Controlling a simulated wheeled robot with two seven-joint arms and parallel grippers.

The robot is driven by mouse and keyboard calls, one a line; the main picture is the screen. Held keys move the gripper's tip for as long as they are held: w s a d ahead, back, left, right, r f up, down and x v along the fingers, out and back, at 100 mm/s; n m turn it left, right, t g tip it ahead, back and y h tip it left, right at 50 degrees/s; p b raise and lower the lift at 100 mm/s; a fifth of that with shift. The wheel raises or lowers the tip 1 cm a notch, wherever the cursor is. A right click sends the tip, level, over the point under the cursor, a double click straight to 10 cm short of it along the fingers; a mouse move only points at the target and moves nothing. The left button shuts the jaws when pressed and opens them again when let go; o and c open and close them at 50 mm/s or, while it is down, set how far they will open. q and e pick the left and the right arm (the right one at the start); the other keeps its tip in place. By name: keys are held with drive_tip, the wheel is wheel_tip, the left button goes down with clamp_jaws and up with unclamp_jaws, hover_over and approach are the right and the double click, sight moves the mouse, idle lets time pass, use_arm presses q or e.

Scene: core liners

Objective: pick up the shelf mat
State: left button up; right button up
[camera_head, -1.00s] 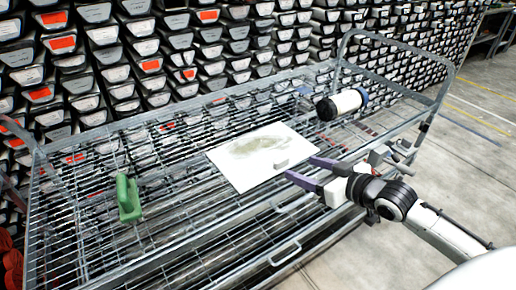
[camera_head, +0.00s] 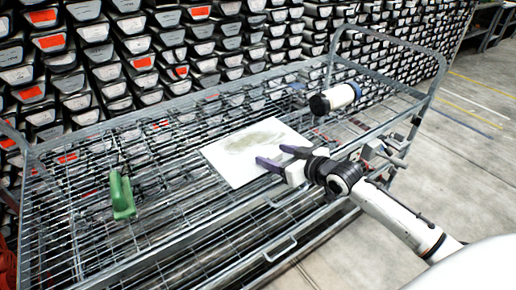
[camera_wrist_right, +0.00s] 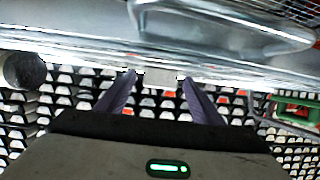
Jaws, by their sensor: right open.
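The shelf mat appears to be the flat pale sheet (camera_head: 234,174) with a grey-green patch, lying on the wire top of the cart. My right gripper (camera_head: 270,157) is open, its two purple fingers over the mat's right part in the head view. I cannot tell whether they touch it. In the right wrist view the open fingers (camera_wrist_right: 160,93) point up, with a small pale piece between their tips that I cannot identify. My left gripper is not in view.
A white and black cylinder (camera_head: 338,98) lies behind the gripper, and a green handled object (camera_head: 122,196) stands at the left. The cart's metal rim (camera_head: 288,192) runs along the front, with a hoop handle (camera_head: 437,78) at right. Core trays fill the wall behind.

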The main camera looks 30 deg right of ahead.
drive_tip(key=shift+c, duration=0.2)
drive_tip(key=shift+r, duration=0.15)
drive_tip(key=c, duration=1.3)
